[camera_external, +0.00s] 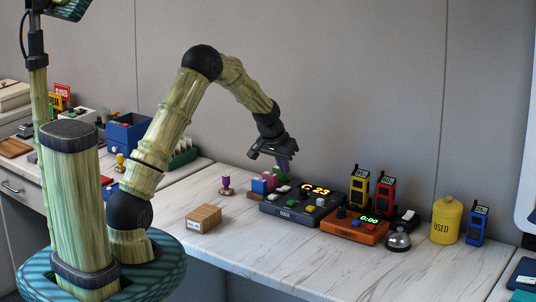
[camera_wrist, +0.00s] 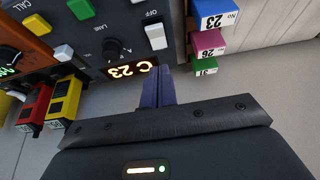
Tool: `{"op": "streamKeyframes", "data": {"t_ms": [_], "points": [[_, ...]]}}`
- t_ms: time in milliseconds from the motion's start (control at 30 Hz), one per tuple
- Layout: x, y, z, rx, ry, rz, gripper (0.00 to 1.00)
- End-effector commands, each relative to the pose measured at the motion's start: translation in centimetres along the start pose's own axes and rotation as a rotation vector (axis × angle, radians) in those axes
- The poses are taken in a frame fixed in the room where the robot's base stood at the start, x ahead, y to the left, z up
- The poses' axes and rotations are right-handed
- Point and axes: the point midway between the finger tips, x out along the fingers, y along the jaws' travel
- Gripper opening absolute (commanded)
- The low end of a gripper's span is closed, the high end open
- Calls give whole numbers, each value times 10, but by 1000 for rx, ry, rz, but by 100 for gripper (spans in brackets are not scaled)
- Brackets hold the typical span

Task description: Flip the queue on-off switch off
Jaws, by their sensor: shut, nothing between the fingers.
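The queue console is a dark grey box (camera_external: 289,213) on the counter with a lit "C 23" display; it also fills the upper part of the wrist view (camera_wrist: 112,18). Its on-off switch (camera_wrist: 156,37) is a white rocker beside the printed word OFF, near the console edge by the coloured blocks. Which way the rocker is tilted I cannot tell. My gripper (camera_external: 283,170) is shut and empty, above the console's back left part. Its purple fingers (camera_wrist: 158,84) point at the console near the display and the switch, without clear contact.
An orange device (camera_external: 353,227) with a green display stands right of the console. Blue, pink and green numbered blocks (camera_external: 270,180) stand at its left. Yellow and red handsets (camera_external: 359,187) are behind, a bell (camera_external: 398,240) in front. The front of the counter (camera_external: 290,262) is clear.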

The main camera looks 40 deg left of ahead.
Motion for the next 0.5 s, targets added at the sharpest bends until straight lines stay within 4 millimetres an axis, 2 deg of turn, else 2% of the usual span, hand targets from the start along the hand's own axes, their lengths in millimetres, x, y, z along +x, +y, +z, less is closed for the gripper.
{"op": "streamKeyframes", "data": {"t_ms": [33,200,500], "points": [[9,0,4,0,-3,0,0],[26,0,22,0,-4,0,0],[32,0,29,0,0,0,0]]}}
